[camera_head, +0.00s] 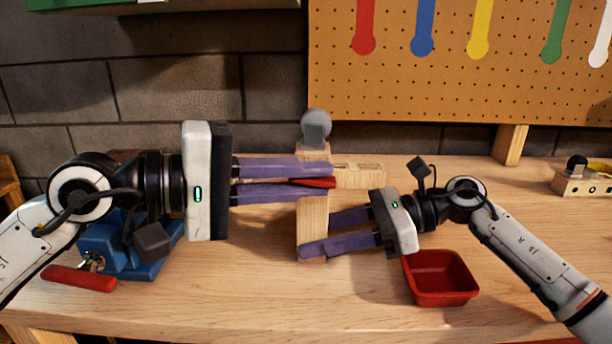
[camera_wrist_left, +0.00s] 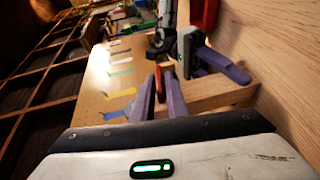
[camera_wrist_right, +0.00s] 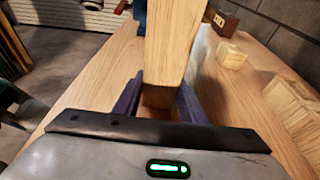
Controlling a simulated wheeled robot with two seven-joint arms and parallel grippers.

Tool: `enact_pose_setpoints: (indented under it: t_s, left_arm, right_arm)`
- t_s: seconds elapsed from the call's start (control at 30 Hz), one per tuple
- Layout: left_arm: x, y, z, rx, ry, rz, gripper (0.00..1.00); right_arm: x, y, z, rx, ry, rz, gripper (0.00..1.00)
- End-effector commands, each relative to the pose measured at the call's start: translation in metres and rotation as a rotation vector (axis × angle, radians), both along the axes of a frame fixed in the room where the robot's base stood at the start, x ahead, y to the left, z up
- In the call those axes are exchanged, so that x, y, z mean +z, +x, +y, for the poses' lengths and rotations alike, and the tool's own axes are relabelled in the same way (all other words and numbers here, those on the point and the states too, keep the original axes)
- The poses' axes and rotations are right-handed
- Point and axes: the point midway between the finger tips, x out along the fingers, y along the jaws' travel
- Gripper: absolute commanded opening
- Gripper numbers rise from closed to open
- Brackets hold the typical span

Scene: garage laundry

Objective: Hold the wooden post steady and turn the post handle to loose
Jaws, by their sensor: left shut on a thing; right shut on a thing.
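The wooden post (camera_head: 312,218) stands upright on the workbench; it also shows in the right wrist view (camera_wrist_right: 172,45). My right gripper (camera_head: 318,236) is shut on the post's lower part, with one finger on each side. My left gripper (camera_head: 329,180) is shut on the handle, above my right gripper. In the left wrist view the red handle (camera_wrist_left: 159,85) shows between the fingers. The left fingers hide part of the handle and the post's middle.
A blue vise (camera_head: 125,255) with a red bar (camera_head: 78,279) sits at left, beneath my left arm. A red tray (camera_head: 440,278) stands just below my right gripper. Wooden blocks (camera_head: 360,174) lie behind the post. A pegboard (camera_head: 450,90) stands at the back. The front middle bench is clear.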

Motion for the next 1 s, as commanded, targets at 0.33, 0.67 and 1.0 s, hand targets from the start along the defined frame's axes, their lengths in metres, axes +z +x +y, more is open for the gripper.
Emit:
enact_pose_setpoints:
  t_s: [0.33, 0.67, 1.0]
  left_arm:
    - [-0.0018, -0.0018, -0.0013, -0.006, -0.149, 0.003, 0.0]
    - [-0.0013, -0.0015, -0.0009, -0.003, -0.177, 0.001, 0.0]
    - [-0.0011, -0.0013, -0.0007, -0.002, -0.175, 0.0, 0.26]
  right_arm:
    - [-0.0002, -0.0001, 0.0008, 0.0, 0.0, 0.0, 0.25]
    - [-0.0002, 0.0, 0.0008, 0.0, 0.0, 0.0, 0.25]
    - [-0.0003, 0.0, 0.0007, 0.0, 0.0, 0.0, 0.25]
